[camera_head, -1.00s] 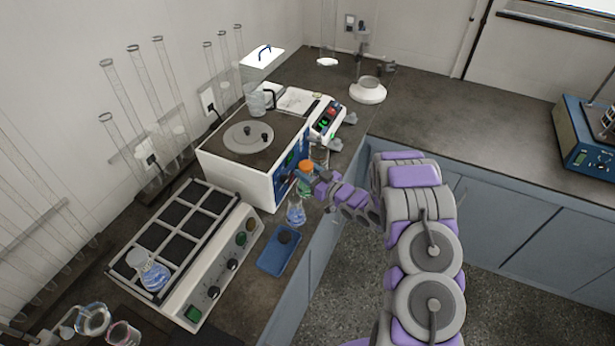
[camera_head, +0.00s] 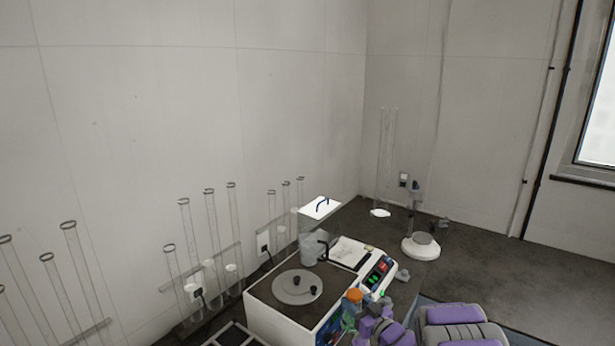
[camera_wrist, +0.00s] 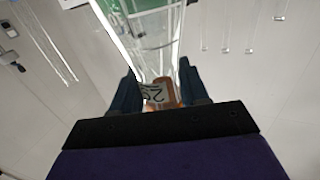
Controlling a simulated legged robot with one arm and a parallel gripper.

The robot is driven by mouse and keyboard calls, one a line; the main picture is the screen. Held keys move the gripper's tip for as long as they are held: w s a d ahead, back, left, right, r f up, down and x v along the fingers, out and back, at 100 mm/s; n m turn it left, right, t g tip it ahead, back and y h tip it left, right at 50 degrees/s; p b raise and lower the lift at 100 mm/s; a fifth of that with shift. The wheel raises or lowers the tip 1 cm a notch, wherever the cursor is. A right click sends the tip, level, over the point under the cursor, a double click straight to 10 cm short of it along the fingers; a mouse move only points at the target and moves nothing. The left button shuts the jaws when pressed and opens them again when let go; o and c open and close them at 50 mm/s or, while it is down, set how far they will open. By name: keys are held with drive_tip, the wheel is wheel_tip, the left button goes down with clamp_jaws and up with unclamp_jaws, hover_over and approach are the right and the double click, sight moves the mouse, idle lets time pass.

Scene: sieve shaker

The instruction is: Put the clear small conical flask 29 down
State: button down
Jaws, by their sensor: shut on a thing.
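In the wrist view, my gripper (camera_wrist: 160,92) is shut on the clear small conical flask (camera_wrist: 148,38). An orange-brown part and a label with a partly readable number show between its dark fingers. The glass spreads out beyond the fingertips. In the head view, my gripper (camera_head: 362,322) is low in the picture, at the right front of the white box-shaped bath. An orange top (camera_head: 355,295) with some green below it shows at the fingers. The flask's base and the bench below it are hidden or out of view.
The white bath (camera_head: 272,320) has a round lid with knobs. A clear jug (camera_head: 310,248) and a white balance-like device (camera_head: 378,274) stand behind it. Tall glass cylinders (camera_head: 212,235) line the wall. A white round-based stand (camera_head: 421,247) is at the back right; dark bench beyond it is clear.

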drive_tip(key=w+r+m+h, duration=0.1)
drive_tip(key=r, duration=0.2)
drive_tip(key=r+m+t+h+b, duration=0.1)
drive_tip(key=r+h, duration=0.1)
drive_tip(key=r, duration=0.1)
drive_tip(key=w+r+m+h, duration=0.1)
drive_tip(key=r, duration=0.2)
drive_tip(key=shift+w+a+t+h, duration=0.3)
drive_tip(key=shift+t, duration=0.1)
wheel_tip(320, 180, up, 8)
drive_tip(key=s+m+h+b, duration=0.1)
drive_tip(key=s+m+h, duration=0.1)
drive_tip(key=m+h, duration=0.15)
drive_tip(key=shift+n+t+h, duration=0.25)
drive_tip(key=shift+t+h, duration=0.05)
drive_tip(key=shift+h, duration=0.15)
drive_tip(key=s+f, duration=0.2)
drive_tip(key=f, duration=0.3)
drive_tip(key=s+f, duration=0.3)
drive_tip(key=f, duration=0.2)
drive_tip(key=s+f, duration=0.2)
drive_tip(key=f, duration=0.3)
drive_tip(key=shift+s+d, duration=0.2)
drive_tip(key=shift+d, duration=0.1)
drive_tip(key=shift+s+f, duration=0.35)
drive_tip(key=shift+s+a, duration=0.1)
